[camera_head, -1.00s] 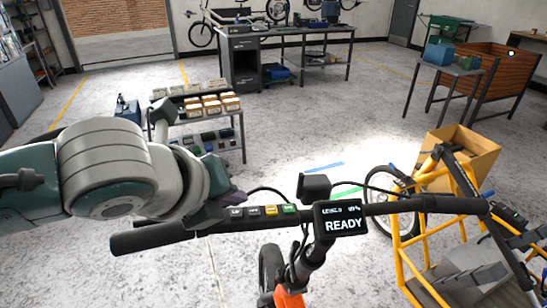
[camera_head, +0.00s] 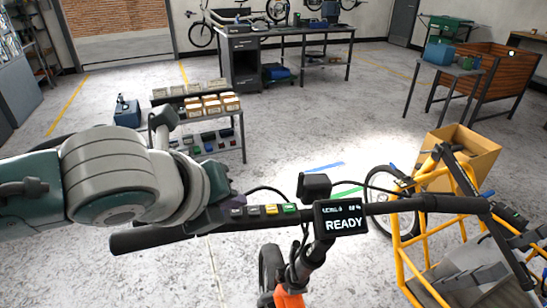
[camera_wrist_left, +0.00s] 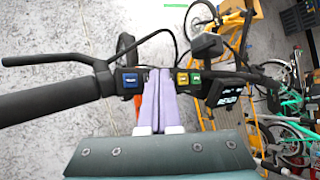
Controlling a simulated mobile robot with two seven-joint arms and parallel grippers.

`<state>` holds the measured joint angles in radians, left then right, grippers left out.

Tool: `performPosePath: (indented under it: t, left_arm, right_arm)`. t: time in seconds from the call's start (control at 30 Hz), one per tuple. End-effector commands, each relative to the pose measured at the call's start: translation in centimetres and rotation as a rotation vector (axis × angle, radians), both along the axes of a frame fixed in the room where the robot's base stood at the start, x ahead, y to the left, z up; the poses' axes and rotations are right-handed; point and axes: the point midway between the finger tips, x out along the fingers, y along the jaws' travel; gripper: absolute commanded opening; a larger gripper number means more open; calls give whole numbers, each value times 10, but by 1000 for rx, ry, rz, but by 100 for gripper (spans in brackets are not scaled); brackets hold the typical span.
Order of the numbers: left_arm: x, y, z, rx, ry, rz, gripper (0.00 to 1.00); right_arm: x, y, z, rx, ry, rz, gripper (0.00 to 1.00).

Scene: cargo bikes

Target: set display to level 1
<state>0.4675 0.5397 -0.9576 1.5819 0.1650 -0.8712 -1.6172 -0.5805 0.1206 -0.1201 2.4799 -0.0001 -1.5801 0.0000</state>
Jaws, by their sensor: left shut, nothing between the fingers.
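The bike's display (camera_head: 341,218) is a black box at the middle of the handlebar and shows large white READY. Its small level text is too blurred to read surely. A row of buttons sits left of it, among them a yellow button (camera_head: 271,209) and a green button (camera_head: 290,208). In the left wrist view a blue button (camera_wrist_left: 131,80) shows too. My left gripper (camera_wrist_left: 157,74) is shut and empty, its lilac fingertips over the button strip between the blue and yellow buttons. They hide that stretch; whether they touch is unclear. My right gripper is out of view.
The black handlebar (camera_head: 430,203) spans the front, with a brake lever (camera_wrist_left: 82,59) at its left grip. A yellow bike frame (camera_head: 400,250) and cardboard box (camera_head: 462,158) stand right. A parts cart (camera_head: 242,130) stands behind my left arm. Open floor lies beyond.

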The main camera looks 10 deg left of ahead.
Motion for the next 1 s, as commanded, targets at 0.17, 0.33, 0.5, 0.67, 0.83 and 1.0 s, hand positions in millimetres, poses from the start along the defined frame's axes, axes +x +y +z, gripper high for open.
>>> performPosePath:
  t: [0.17, 0.33, 0.5, 0.67, 0.83, 1.0]
  left_arm:
    - [0, 0, 0, 0, 0, 0, 0]
    - [0, 0, -1, 0, 0, 0, 0]
    - [0, 0, -4, 0, 0, 0, 0]
    - [0, 0, -5, 0, 0, 0, 0]
    - [0, 0, -8, 0, 0, 0, 0]
    - [0, 0, -9, -1, 1, 0, 0]
  right_arm:
    - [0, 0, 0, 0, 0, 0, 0]
    - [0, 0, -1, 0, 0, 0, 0]
    - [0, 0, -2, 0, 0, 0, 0]
    - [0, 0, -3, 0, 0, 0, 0]
    - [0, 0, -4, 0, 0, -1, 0]
    - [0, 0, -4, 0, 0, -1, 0]
